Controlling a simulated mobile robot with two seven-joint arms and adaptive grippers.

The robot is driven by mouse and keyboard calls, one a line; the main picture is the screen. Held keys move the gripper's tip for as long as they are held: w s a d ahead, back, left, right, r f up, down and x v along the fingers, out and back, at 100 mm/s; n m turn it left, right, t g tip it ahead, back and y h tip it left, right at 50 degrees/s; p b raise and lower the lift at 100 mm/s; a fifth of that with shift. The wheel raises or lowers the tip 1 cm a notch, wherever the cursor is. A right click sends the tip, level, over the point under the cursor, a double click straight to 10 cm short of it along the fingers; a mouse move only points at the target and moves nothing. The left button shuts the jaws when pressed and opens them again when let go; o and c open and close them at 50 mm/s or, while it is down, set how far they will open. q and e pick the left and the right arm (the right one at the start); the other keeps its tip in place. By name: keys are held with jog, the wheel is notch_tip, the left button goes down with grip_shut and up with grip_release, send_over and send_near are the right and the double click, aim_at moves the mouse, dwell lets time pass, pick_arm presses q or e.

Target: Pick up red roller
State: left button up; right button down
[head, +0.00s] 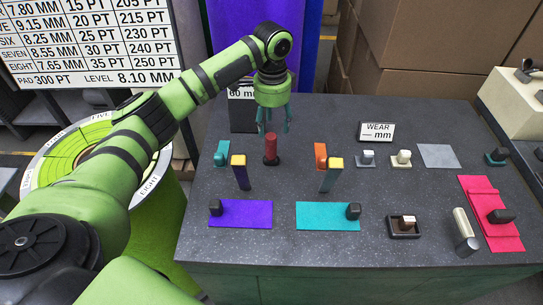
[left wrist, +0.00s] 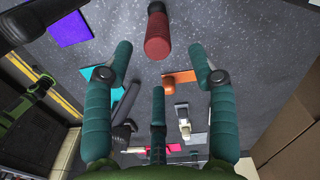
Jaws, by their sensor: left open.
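The red roller (head: 271,148) stands upright on a dark base at the back middle of the grey table. It also shows at the top middle of the left wrist view (left wrist: 158,36), framed by the finger ends. My left gripper (head: 273,124), green with teal fingers, points down just above and around the roller's top. Its fingers (left wrist: 162,50) are spread, with nothing held between them. I cannot tell whether any finger touches the roller. My right gripper is in neither view.
An orange block (head: 321,155) and a teal block (head: 221,154) stand near the roller, with yellow-topped posts in front. Purple (head: 240,215) and teal (head: 325,217) sheets lie at the front. A dark upright panel (head: 242,108) is close behind the gripper. Cardboard boxes (head: 420,45) stand behind the table.

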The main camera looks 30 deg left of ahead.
aim_at(271, 136)
pick_arm(q)
jog(key=shift+s+f+p, duration=0.15)
jog(key=shift+f+p, duration=0.25)
jog(key=shift+f, duration=0.3)
notch_tip(271, 136, down, 5)
jog(key=shift+a+r+p, duration=0.1)
jog(key=shift+r+p, duration=0.05)
jog(key=shift+p, duration=0.65)
jog(key=shift+f, duration=0.35)
grip_shut()
